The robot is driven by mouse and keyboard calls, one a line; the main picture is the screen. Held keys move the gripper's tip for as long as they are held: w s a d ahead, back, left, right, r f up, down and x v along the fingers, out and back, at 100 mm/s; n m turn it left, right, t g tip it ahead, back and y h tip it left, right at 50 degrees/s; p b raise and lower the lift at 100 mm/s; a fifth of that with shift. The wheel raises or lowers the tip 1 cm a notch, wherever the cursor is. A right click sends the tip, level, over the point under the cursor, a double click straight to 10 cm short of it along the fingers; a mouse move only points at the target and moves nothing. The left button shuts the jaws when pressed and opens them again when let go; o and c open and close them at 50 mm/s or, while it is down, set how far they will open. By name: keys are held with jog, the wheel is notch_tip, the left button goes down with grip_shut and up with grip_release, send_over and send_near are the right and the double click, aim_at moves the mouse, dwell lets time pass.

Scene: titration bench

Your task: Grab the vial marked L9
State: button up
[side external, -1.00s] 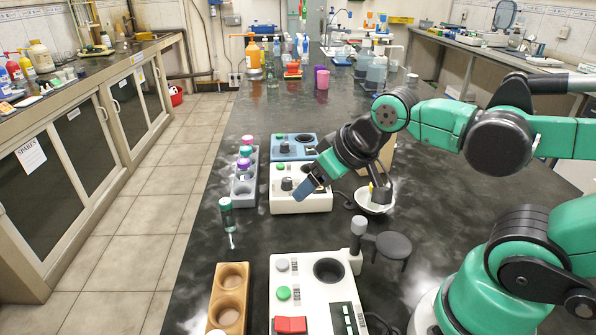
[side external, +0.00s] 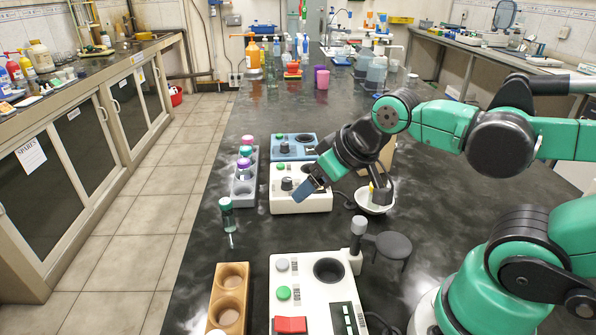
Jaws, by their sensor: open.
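A teal-capped vial (side external: 228,216) stands upright alone on the dark bench, left of the devices. Several more vials stand in a grey rack (side external: 240,195) behind it: a purple-capped vial (side external: 244,168) nearest, with a pinkish-capped and a teal-capped one behind. No vial label is readable, so I cannot tell which is L9. My gripper (side external: 343,192) is open, its fingers spread wide, with nothing seen between them. It is above the bench by the right side of the white dial device, to the right of the vials and apart from them.
The white dial device (side external: 300,201) and a blue device (side external: 293,152) stand right of the rack. A white bowl (side external: 373,204) is near my right finger. In front are a white button device (side external: 305,262) with a round grey plate (side external: 393,245), and a wooden holder (side external: 220,297).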

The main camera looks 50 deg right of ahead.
notch_tip(320, 180, up, 5)
jog(key=n+t+h, duration=0.2)
jog(key=n+h, duration=0.7)
jog(key=n, duration=1.6)
send_over(225, 212)
jog(key=s+a, duration=0.1)
jog(key=s, duration=0.1)
jog(key=shift+n+h, duration=0.5)
jog(key=shift+n, duration=0.3)
jog(key=f, duration=1.4)
jog(key=shift+w+a+f, duration=0.25)
jog(key=shift+a+f, duration=0.05)
jog(key=shift+w+d+f, duration=0.1)
jog(key=shift+d+f, duration=0.05)
jog(key=shift+f, duration=0.15)
jog(key=shift+x, duration=2.65)
grip_shut()
